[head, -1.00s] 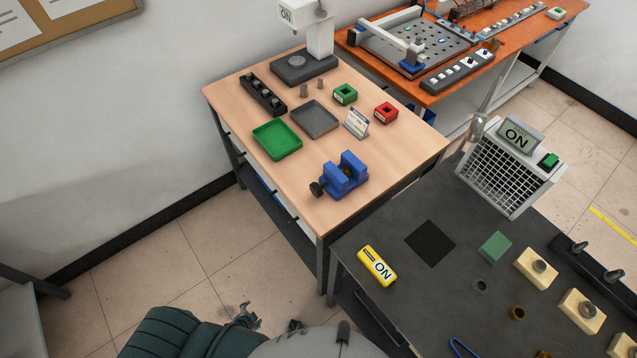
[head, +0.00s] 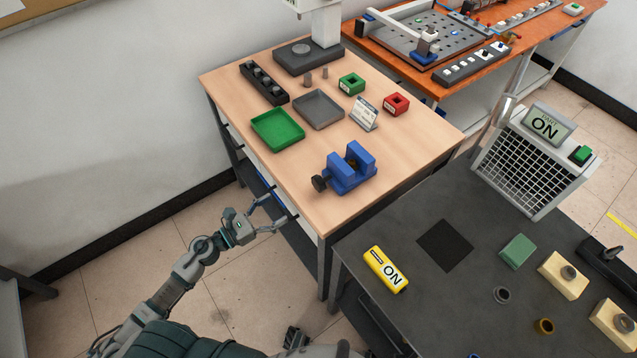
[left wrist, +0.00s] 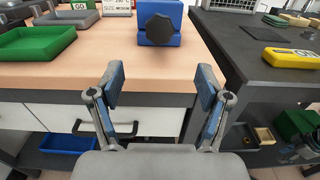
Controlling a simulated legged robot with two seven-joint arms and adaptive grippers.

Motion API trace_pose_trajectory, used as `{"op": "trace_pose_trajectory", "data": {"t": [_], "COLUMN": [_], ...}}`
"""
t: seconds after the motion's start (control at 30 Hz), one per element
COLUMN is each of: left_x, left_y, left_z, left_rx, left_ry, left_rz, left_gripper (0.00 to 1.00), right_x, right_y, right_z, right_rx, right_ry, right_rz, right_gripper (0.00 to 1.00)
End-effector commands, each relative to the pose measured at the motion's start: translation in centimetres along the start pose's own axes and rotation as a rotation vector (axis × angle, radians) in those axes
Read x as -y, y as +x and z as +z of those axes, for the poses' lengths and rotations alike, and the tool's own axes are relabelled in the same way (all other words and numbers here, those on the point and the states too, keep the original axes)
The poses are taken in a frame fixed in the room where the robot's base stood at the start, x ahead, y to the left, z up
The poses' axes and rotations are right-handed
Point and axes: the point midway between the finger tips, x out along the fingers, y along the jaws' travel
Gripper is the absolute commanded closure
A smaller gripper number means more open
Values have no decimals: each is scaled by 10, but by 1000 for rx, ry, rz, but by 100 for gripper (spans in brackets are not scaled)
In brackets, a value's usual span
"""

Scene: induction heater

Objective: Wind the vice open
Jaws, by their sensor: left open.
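The blue vice (head: 348,170) stands near the front right edge of the wooden table. Its black knob (head: 320,183) faces the table's front left edge. In the left wrist view the knob (left wrist: 160,30) shows nearly face on, with the blue vice body (left wrist: 162,9) behind it. My left gripper (head: 280,211) is open and empty, off the table's front edge and short of the knob. In the left wrist view its two fingers (left wrist: 161,88) are spread wide, with the knob above and beyond the gap between them.
On the wooden table (head: 275,180) are a green tray (head: 278,130), a grey tray (head: 318,110) and a small sign (head: 364,114). A dark table (head: 380,225) with a yellow ON device (head: 386,270) adjoins on the right. The tabletop in front of the vice is clear.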

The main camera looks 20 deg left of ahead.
Motion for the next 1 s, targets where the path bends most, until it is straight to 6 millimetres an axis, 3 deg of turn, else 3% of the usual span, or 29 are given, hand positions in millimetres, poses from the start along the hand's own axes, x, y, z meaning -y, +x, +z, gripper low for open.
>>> {"op": "trace_pose_trajectory", "data": {"t": [0.4,0.6,0.8,1.0], "left_x": [0,-1,-1,0], "left_y": [98,135,153,156], "left_z": [6,4,2,0], "left_rx": [5,3,2,0], "left_ry": [-1,-3,-4,-4], "left_rz": [1,3,3,2], "left_gripper": [23,23,23,23], "right_x": [1,2,2,2], "right_y": [34,45,49,50], "right_z": [43,62,70,72], "right_rx": [23,31,33,34], "right_ry": [-8,-11,-12,-12], "right_rz": [-2,-3,-3,-3], "right_gripper": [60,60,60,60]}}
